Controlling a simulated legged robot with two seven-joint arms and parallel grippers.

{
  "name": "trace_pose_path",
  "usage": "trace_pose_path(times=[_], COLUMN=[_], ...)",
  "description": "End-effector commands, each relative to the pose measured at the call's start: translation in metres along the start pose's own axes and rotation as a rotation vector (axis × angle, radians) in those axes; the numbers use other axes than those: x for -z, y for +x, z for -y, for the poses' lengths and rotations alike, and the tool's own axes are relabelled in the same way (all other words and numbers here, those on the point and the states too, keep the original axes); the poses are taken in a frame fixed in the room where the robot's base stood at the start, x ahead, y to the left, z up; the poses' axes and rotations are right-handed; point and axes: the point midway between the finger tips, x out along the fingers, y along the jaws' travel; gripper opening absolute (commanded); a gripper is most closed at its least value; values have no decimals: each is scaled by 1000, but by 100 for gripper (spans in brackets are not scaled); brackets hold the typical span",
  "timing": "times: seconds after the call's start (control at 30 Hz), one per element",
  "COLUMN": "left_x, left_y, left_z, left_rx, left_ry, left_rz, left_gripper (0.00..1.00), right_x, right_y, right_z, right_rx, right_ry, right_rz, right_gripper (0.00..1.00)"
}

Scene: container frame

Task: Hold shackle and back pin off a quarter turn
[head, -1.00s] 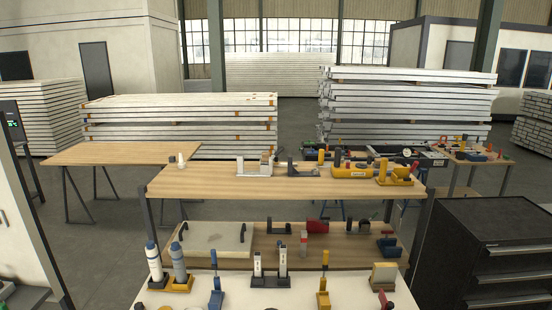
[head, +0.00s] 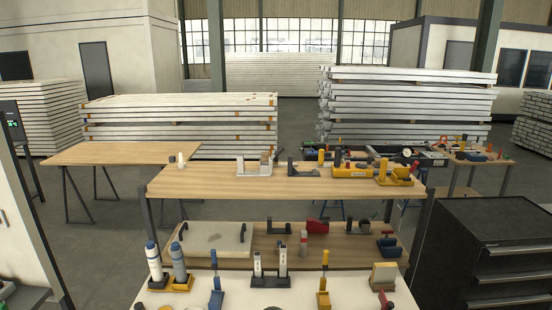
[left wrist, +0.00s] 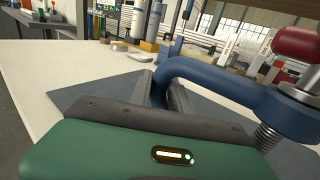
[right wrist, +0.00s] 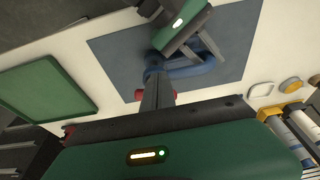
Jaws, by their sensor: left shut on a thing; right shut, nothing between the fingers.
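The blue shackle (right wrist: 185,68) is over a blue-grey mat (right wrist: 110,52) in the right wrist view. In the left wrist view its blue bow (left wrist: 215,72) curves towards a red pin head (left wrist: 298,43) and a threaded metal pin (left wrist: 267,137) at the right. My left gripper (right wrist: 207,48) is shut on the shackle's bow. My right gripper (right wrist: 155,78) is shut and empty. Its fingers lie across the red pin head (right wrist: 139,95), hiding its middle; I cannot tell whether they touch it. Neither gripper shows in the head view.
A green tray (right wrist: 45,88) lies left of the mat in the right wrist view. Round and square pieces and blue-white bottles (right wrist: 300,128) stand to its right. In the head view, several tools and holders line the white table (head: 240,290) and the shelf behind it.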

Motion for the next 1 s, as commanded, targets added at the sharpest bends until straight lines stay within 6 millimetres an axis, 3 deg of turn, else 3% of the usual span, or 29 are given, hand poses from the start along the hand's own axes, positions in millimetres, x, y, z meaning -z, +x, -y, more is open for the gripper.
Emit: trace_pose_path(times=[1.0], left_x=[2], left_y=[-1], left_z=[0], left_rx=[2], left_ry=[3], left_rz=[-5], left_gripper=[0], right_x=[0], right_y=[0], right_z=[-29], right_rx=[0], right_ry=[2], right_rz=[0], right_gripper=[0])
